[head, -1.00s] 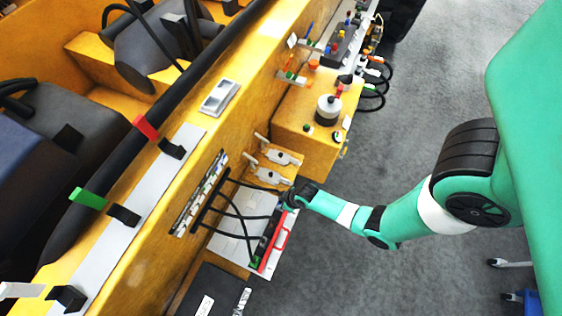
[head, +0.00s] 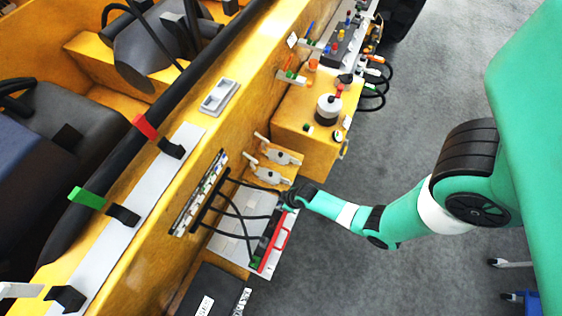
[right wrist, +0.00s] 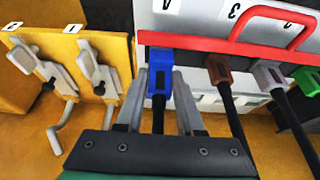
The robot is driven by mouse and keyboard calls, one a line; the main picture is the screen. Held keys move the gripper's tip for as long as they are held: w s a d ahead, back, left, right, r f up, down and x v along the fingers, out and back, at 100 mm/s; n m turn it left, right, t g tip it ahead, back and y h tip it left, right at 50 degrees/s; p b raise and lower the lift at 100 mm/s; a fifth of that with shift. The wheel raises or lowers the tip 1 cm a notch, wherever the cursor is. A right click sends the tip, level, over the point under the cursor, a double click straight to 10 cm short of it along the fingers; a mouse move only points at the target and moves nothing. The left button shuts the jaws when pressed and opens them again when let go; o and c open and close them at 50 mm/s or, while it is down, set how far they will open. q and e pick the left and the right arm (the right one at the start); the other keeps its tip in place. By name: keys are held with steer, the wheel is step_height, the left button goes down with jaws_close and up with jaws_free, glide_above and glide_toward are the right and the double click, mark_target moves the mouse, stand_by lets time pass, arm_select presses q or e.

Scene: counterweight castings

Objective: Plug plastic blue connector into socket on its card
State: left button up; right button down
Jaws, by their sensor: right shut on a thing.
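The blue connector (right wrist: 161,60) is between the finger tips of my right gripper (right wrist: 161,84), with its black cable running back between the fingers. My right gripper is shut on it. The connector's far end is at the red edge of the card (right wrist: 185,20), below the label 4. I cannot tell whether it is in the socket or just in front; the socket itself is hidden. In the head view my right gripper (head: 287,203) is at the upper end of the card's red edge (head: 268,256). My left gripper is not in view.
Brown (right wrist: 218,70), grey (right wrist: 267,73) and green (right wrist: 308,79) connectors with black cables line the card's edge to the right. A red handle (right wrist: 300,40) sticks out there. Grey latches (right wrist: 95,68) stand on the yellow panel at left. Grey floor (head: 400,120) is open.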

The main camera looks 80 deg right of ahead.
steer(key=shift+f+b, duration=1.05)
steer(key=shift+f, duration=0.2)
steer(key=c, duration=0.8)
jaws_free()
steer(key=shift+r, duration=0.1)
steer(key=o, duration=0.4)
steer(key=shift+a, duration=0.15)
steer(key=shift+c, duration=0.2)
steer(key=p+v, duration=0.6)
steer(key=v, duration=0.5)
steer(key=shift+s+r, duration=0.2)
steer(key=shift+r, duration=0.05)
steer(key=shift+a, duration=0.1)
